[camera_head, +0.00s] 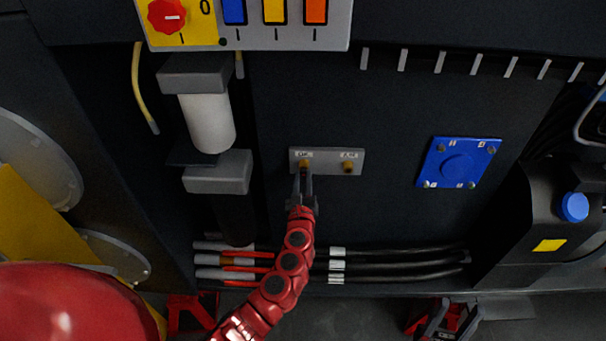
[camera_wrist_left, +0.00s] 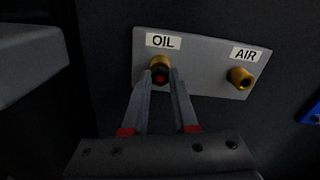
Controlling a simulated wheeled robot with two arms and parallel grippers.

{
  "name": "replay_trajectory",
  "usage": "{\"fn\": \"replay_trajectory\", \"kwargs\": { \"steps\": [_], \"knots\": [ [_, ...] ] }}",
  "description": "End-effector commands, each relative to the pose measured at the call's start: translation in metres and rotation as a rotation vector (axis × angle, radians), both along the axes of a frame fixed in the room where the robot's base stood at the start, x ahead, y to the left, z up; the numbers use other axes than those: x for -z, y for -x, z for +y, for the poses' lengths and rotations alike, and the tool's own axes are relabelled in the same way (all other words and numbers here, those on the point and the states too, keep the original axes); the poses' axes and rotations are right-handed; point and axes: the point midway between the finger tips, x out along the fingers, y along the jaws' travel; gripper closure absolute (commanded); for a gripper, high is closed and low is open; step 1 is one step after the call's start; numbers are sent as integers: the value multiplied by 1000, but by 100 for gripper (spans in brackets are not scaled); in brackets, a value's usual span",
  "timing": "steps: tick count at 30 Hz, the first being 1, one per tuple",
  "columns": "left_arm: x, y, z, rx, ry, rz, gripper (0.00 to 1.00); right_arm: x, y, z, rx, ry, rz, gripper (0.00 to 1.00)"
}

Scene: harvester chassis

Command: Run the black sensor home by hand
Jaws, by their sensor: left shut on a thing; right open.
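The black sensor (camera_wrist_left: 160,77) shows in the left wrist view as a small dark round piece with a red centre. It is at the brass OIL port (camera_wrist_left: 158,61) on a grey plate (camera_wrist_left: 200,88); how deep it sits cannot be told. My left gripper (camera_head: 303,174) is shut on the sensor, with one finger on each side of it. In the head view the gripper hides the sensor. The brass AIR port (camera_wrist_left: 240,78) to the right is empty-looking. My right gripper (camera_head: 447,322) is open, low at the right of the head view.
A blue square cover (camera_head: 458,163) is on the panel right of the plate. A grey-and-white cylinder unit (camera_head: 207,122) stands left of it. Several hoses (camera_head: 400,262) run below my left gripper. A switch box (camera_head: 335,30) is above.

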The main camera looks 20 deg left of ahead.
Motion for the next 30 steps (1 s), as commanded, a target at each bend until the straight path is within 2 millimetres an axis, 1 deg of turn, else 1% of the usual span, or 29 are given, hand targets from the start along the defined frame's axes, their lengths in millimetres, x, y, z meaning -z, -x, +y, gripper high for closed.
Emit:
{"fn": "replay_trajectory", "kwargs": {
  "steps": [1, 9, 12, 14, 21, 22, 27, 30],
  "knots": [
    [-6, 1, -3, 6, -96, 37, 100, -20, 0, 0, 0, 0, 0, 50],
    [-5, 0, -2, 3, -574, 173, 100, -66, 0, 0, 0, 0, 0, 50],
    [-3, -1, -1, -1, -684, 202, 100, -73, 0, 0, 0, 0, 0, 50],
    [-1, -1, 0, -3, -716, 212, 100, -73, 0, 0, 0, 0, 0, 50],
    [2, -1, 0, -4, -726, 213, 100, -71, 0, 0, 0, 0, 0, 50],
    [2, -1, 0, -3, -726, 214, 68, -71, 0, 0, 0, 0, 0, 50],
    [1, -1, 0, -3, -725, 212, 38, -71, 0, 0, 0, 0, 0, 50],
    [1, -1, -1, -2, -725, 211, 38, -71, 0, 0, 0, 0, 0, 50]
  ]
}}
